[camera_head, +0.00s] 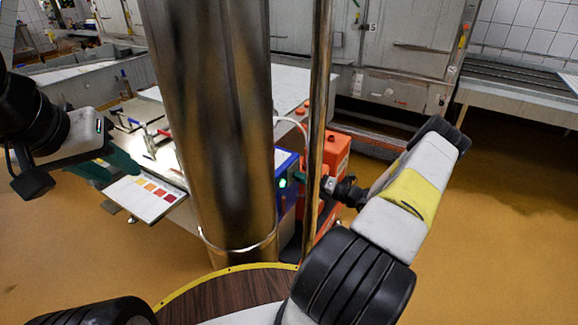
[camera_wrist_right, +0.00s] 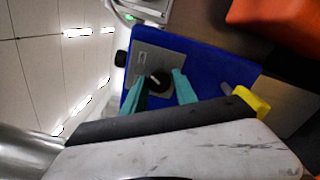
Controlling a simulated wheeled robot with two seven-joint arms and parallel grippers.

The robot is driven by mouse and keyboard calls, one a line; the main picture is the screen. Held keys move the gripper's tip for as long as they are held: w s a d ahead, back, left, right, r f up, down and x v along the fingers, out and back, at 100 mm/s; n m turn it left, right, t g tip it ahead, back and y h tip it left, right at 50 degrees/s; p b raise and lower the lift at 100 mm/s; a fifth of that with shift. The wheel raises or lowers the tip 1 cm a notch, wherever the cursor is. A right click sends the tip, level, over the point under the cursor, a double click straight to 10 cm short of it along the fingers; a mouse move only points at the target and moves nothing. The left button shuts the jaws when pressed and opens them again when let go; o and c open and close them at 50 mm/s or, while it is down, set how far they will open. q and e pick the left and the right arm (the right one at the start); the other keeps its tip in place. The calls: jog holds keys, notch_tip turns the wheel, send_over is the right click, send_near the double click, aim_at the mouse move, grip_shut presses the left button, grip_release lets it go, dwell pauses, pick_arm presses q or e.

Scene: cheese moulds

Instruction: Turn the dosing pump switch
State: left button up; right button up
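The dosing pump switch is a black round knob (camera_wrist_right: 159,81) with a pale mark, on a grey panel of a blue box (camera_wrist_right: 205,65) in the right wrist view. My right gripper (camera_wrist_right: 159,76) has its teal fingers apart, one on each side of the knob. A gap shows between the knob and the left finger; whether the right one touches cannot be told. In the head view the blue box (camera_head: 287,160) shows behind the steel column, and my right gripper (camera_head: 322,184) is partly hidden by the thin pole. My left gripper (camera_head: 108,166) seems open and empty, with teal fingers spread.
A card with coloured patches (camera_head: 145,197) lies below my left gripper. An orange unit (camera_head: 336,151) stands beside the blue box. A yellow part (camera_wrist_right: 251,102) sits at the box's right edge in the wrist view. The floor (camera_head: 490,220) at right is free.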

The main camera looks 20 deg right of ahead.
jog(key=shift+o, duration=1.3)
jog(key=v, duration=0.8)
jog(key=w+a+n, duration=0.5)
jog(key=w+n, duration=0.1)
jog(key=n, duration=0.6)
jog(key=shift+a, duration=0.15)
